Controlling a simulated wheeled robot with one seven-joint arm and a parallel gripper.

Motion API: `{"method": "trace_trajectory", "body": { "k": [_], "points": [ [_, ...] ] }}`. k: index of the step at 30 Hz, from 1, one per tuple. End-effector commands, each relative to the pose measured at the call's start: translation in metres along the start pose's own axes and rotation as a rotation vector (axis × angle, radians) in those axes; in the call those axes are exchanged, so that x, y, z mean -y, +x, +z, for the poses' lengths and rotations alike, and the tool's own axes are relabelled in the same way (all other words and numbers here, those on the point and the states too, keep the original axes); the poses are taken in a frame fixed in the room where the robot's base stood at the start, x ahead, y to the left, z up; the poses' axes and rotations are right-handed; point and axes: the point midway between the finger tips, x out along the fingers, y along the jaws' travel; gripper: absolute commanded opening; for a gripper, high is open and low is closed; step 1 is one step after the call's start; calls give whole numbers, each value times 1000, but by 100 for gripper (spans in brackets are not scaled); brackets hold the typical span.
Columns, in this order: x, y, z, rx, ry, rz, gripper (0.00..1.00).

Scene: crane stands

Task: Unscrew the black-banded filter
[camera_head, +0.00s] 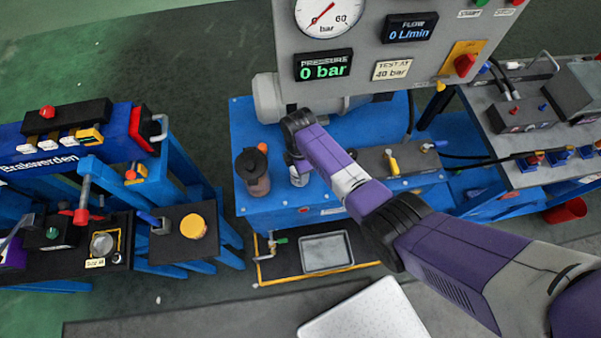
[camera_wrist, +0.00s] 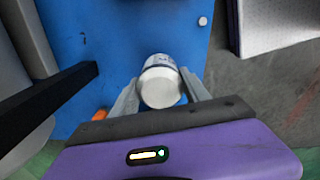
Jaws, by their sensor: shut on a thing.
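A white cylindrical filter (camera_wrist: 160,84) with a narrow dark band near its far end sits between the fingers of my gripper (camera_wrist: 161,90) in the wrist view. The fingers touch it on both sides, so my gripper is shut on it. In the head view the filter (camera_head: 298,177) shows as a small white piece at the front of the blue stand (camera_head: 275,204). My gripper reaches it from above, and my wrist hides its upper part. I cannot tell whether the filter is still threaded onto its mount.
A dark-topped, brownish container (camera_head: 254,178) stands just left of the filter. The pressure display (camera_head: 323,65) reads 0 bar and the flow display (camera_head: 411,28) 0 L/min. A grey tray (camera_head: 326,252) lies low in front. Yellow and blue-handled valves are on the right.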

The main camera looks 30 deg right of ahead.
Motion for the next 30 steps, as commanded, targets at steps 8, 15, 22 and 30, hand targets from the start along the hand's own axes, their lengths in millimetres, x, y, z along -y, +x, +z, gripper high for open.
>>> {"method": "trace_trajectory", "body": {
  "k": [8, 15, 22, 30],
  "points": [
    [-1, -1, 0, 2, -323, 2, 0],
    [-1, -1, 0, 1, -389, 2, 0],
    [-1, -1, 0, 1, -388, 2, 0],
    [-1, -2, 0, 1, -387, 2, 0]
  ]
}}
